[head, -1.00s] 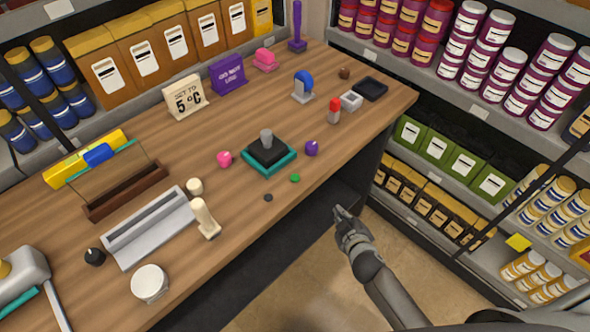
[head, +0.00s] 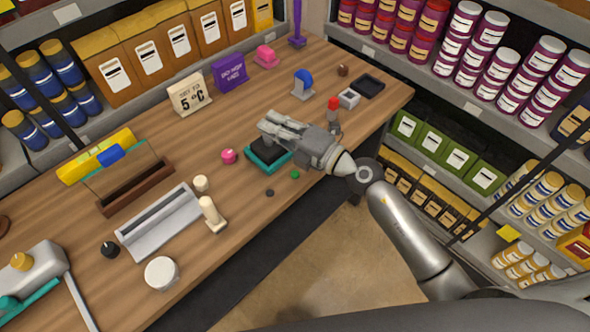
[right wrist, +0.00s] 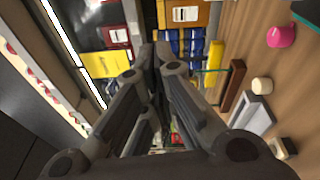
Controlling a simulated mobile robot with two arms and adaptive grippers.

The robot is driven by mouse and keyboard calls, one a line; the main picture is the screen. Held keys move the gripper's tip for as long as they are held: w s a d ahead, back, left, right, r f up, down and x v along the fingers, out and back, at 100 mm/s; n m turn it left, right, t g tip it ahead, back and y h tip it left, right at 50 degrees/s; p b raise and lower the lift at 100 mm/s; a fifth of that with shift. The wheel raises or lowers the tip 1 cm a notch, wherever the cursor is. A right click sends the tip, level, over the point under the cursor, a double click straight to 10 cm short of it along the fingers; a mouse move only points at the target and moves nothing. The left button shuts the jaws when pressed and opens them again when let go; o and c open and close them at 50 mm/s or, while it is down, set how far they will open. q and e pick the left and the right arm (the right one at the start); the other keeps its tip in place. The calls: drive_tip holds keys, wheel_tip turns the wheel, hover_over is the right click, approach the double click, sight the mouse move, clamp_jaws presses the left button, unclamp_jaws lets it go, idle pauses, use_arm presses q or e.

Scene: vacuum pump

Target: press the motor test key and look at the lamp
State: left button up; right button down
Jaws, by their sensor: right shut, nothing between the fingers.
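My right gripper (head: 268,126) is shut and empty, above the dark block on a teal base (head: 262,165), hiding its grey knob and most of its top. I cannot tell whether it touches the block. In the right wrist view its closed fingers (right wrist: 165,58) point across the bench, with the teal edge (right wrist: 306,12) at the upper right. A small green button (head: 295,174) and a small dark button (head: 270,192) lie in front of the block. I cannot tell which thing is the motor test key or the lamp. My left gripper is out of view.
On the bench (head: 225,250) a pink knob (head: 229,156) lies left of the block and a red-topped piece (head: 334,106) stands behind my wrist. A grey tray (head: 160,222) and cream pieces (head: 210,212) lie left. Stocked shelves surround the bench.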

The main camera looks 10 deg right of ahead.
wheel_tip(320, 180, down, 4)
drive_tip(key=n+g+h, duration=0.2)
drive_tip(key=n+g, duration=0.2)
drive_tip(key=n, duration=0.1)
drive_tip(key=n+g+h+p, duration=0.1)
drive_tip(key=n+g+h, duration=0.1)
drive_tip(key=h, duration=0.3)
hover_over(298, 171)
wheel_tip(298, 171, down, 5)
drive_tip(key=shift+r, duration=0.1)
wheel_tip(298, 171, down, 8)
drive_tip(key=b, duration=0.6)
drive_tip(key=shift+r, duration=0.25)
drive_tip(key=shift+f+b, duration=0.4)
drive_tip(key=shift+f, duration=0.25)
drive_tip(key=shift+f, duration=0.1)
drive_tip(key=shift+f, duration=0.3)
